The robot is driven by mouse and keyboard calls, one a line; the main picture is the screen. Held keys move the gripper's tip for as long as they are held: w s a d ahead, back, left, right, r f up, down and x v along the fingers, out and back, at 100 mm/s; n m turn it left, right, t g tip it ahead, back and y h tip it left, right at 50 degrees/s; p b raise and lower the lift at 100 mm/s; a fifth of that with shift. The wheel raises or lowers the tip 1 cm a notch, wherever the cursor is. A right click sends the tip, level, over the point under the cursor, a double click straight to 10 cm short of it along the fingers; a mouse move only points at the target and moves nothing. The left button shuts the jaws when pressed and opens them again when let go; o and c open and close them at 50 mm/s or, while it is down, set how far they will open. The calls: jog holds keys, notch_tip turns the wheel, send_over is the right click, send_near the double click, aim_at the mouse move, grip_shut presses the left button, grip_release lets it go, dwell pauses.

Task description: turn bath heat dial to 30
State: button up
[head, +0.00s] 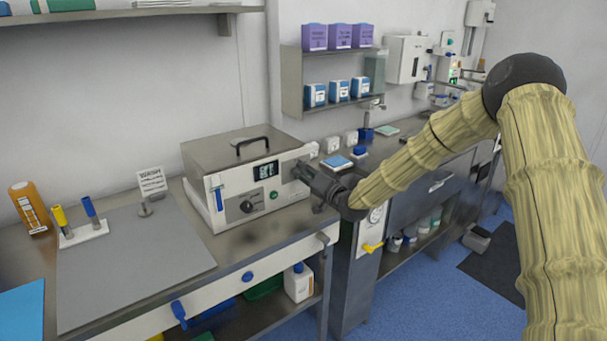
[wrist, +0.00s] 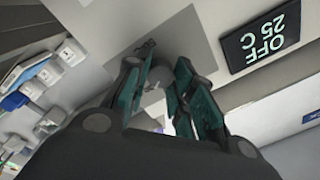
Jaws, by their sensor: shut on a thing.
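The water bath (head: 240,160), a steel-lidded box with a pale front panel, stands on the bench in the head view. Its black display (head: 266,171) shows large in the wrist view (wrist: 264,40), where it reads OFF 25 C, turned around. My gripper (head: 302,172) is at the panel's upper right, beside the display. In the wrist view my gripper (wrist: 155,95) has its fingers around a small grey dial (wrist: 154,86) on a grey plate, shut on it. The fingers mostly hide this dial and its setting. Another black dial (head: 248,204) sits lower left on the panel.
A green button (head: 274,195) and a blue-handled item (head: 218,198) are on the bath's front. A grey mat (head: 130,265), a small sign (head: 152,181) and an orange bottle (head: 29,207) are to the left. Small white boxes (head: 333,145) stand close behind my gripper.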

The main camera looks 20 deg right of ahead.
jog(key=o, duration=1)
jog(key=shift+d, duration=0.2)
jog(key=shift+o, duration=0.2)
jog(key=shift+s, duration=0.1)
jog(key=v, duration=1.1)
jog(key=shift+s+d, duration=0.2)
jog(key=shift+s, duration=0.15)
